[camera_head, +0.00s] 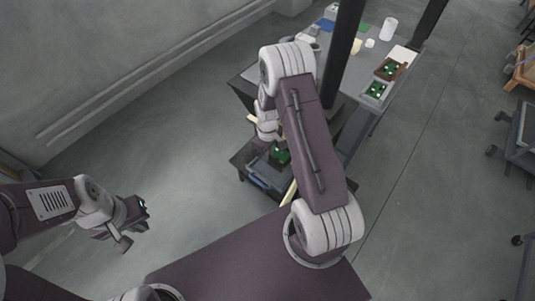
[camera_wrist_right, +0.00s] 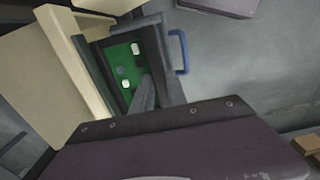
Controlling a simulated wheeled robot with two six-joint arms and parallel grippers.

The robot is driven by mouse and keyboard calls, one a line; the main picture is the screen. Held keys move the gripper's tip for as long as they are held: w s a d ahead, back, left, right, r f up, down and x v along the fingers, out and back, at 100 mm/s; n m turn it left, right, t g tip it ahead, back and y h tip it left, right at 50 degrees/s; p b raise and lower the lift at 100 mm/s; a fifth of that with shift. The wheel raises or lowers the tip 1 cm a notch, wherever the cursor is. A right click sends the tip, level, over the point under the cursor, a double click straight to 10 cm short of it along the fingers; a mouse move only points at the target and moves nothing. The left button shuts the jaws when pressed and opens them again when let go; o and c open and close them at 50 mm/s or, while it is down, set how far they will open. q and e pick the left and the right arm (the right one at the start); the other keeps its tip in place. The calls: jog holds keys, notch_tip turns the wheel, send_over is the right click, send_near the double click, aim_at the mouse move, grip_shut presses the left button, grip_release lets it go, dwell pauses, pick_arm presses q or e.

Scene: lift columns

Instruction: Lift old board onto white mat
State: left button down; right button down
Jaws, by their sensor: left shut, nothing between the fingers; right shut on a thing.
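A green board (camera_head: 281,155) with pale parts on it lies low at the dark low stand (camera_head: 245,160). In the right wrist view the green board (camera_wrist_right: 124,62) shows within dark edges, partly covered by a dark finger. My right gripper (camera_wrist_right: 146,92) is shut on the board; its exact hold is hard to make out. In the head view my right arm hides most of that gripper. A white flat patch, seemingly the white mat (camera_head: 403,54), lies at the table's far right. My left gripper (camera_head: 132,224) is shut and empty, over open floor at left.
The grey table (camera_head: 345,113) holds a brown tray with a green board (camera_head: 388,68), a grey tray with another (camera_head: 376,91), and a white cylinder (camera_head: 389,28). Dark posts (camera_head: 343,40) rise by it. A blue handle (camera_wrist_right: 180,52) and cream panels (camera_wrist_right: 45,75) are near my right gripper.

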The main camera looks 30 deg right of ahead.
jog(key=shift+r+p, duration=0.9)
jog(key=shift+r, duration=0.35)
jog(key=shift+r+p, duration=0.8)
jog(key=shift+r, duration=0.15)
